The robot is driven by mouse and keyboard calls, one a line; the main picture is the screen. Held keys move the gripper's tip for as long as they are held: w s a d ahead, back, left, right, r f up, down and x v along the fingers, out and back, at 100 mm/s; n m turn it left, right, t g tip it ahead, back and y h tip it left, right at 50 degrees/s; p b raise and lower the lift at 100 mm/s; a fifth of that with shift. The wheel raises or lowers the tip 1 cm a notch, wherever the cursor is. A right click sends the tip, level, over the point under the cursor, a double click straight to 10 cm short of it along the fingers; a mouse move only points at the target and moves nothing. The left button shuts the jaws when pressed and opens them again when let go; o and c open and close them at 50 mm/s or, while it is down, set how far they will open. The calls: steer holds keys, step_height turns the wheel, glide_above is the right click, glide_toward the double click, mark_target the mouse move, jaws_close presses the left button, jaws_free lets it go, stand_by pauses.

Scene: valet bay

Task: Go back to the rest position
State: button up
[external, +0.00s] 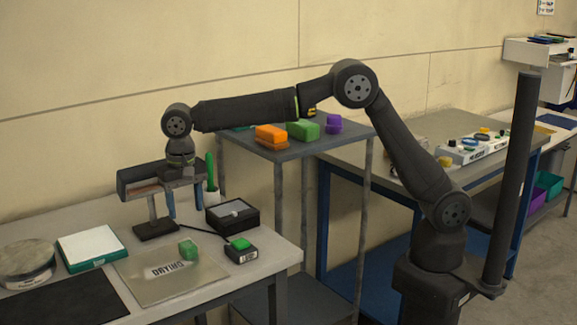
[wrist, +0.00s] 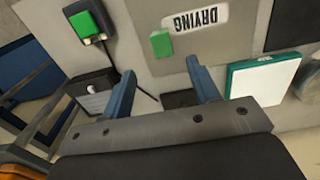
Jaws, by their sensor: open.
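My gripper (external: 184,205) hangs pointing down over the left bench, above the far side of the drying mat. In the wrist view my gripper (wrist: 162,88) has its two blue fingers spread wide, with nothing held between them. A small green block (external: 188,249) sits on the grey mat marked DRYING (external: 145,280), below and in front of the fingers and apart from them. The block also shows in the wrist view (wrist: 161,43), beyond the fingertips.
A dark stand (external: 155,229) is close to my gripper, partly hidden by it. A black box (external: 232,216), a device with a green top (external: 241,251), a green-and-white box (external: 90,246) and a round tin (external: 26,262) are nearby. A raised shelf (external: 290,150) holds orange, green and purple items.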

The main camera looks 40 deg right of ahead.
mark_target(190, 246)
step_height(190, 246, down, 13)
steer(key=shift+r, duration=0.2)
step_height(190, 246, up, 3)
steer(key=shift+f, duration=0.15)
steer(key=shift+r, duration=0.65)
steer(key=shift+f, duration=0.1)
